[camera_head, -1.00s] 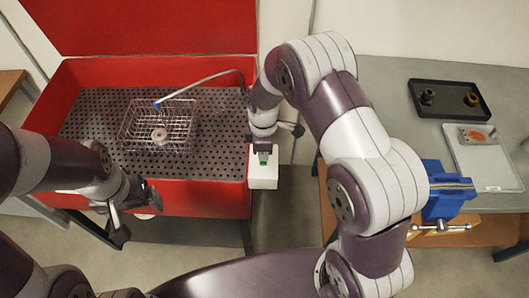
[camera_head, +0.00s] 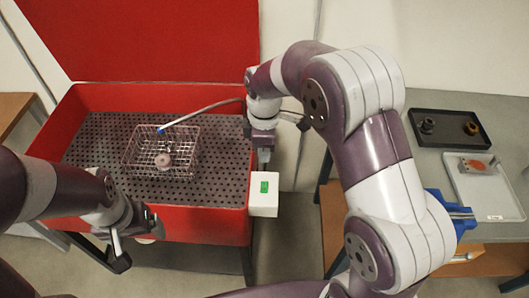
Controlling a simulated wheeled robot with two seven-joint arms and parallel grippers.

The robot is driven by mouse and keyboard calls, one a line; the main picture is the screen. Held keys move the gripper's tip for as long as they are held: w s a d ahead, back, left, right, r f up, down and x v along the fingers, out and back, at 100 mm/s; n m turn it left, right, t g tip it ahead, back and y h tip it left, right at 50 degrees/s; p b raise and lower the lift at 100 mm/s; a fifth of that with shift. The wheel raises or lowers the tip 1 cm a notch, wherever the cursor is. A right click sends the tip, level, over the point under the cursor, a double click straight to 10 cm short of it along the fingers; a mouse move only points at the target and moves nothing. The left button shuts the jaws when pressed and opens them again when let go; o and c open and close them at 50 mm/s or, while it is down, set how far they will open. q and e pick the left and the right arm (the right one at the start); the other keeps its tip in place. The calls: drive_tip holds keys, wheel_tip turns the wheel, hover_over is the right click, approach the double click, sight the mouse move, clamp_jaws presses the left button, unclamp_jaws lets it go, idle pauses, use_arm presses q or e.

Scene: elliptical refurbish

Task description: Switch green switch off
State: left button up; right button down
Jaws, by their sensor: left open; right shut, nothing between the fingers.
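The green switch (camera_head: 264,187) sits on top of a white box (camera_head: 263,208) at the right front corner of the red washing basin (camera_head: 200,224). It is uncovered in the head view; I cannot tell its on or off position. My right gripper (camera_head: 264,163) points down just behind the switch in the picture, apart from it, shut and empty. My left gripper (camera_head: 118,250) is open and empty in front of the basin's left part, far from the switch.
A wire basket (camera_head: 135,160) holding a round part (camera_head: 162,161) stands on the basin's perforated floor, with a blue-tipped hose (camera_head: 200,110) above it. On the right, a grey bench carries a black tray (camera_head: 460,143), a light tray (camera_head: 490,200) and a blue vise (camera_head: 460,218).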

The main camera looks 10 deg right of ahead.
drive_tip(key=w+p, duration=0.1)
drive_tip(key=w+g+p, duration=0.1)
drive_tip(key=shift+w+d+p, duration=0.1)
drive_tip(key=shift+d+p, duration=0.2)
drive_tip(key=shift+d, duration=0.1)
drive_tip(key=b, duration=0.7)
approach(265, 189)
drive_tip(key=shift+w+d+f, duration=0.1)
drive_tip(key=shift+w+f, duration=0.1)
drive_tip(key=shift+f, duration=0.4)
drive_tip(key=f, duration=0.1)
drive_tip(key=f+p, duration=0.1)
drive_tip(key=f, duration=0.1)
drive_tip(key=f+p, duration=0.1)
drive_tip(key=shift+s+f, duration=0.35)
drive_tip(key=shift+f, duration=0.45)
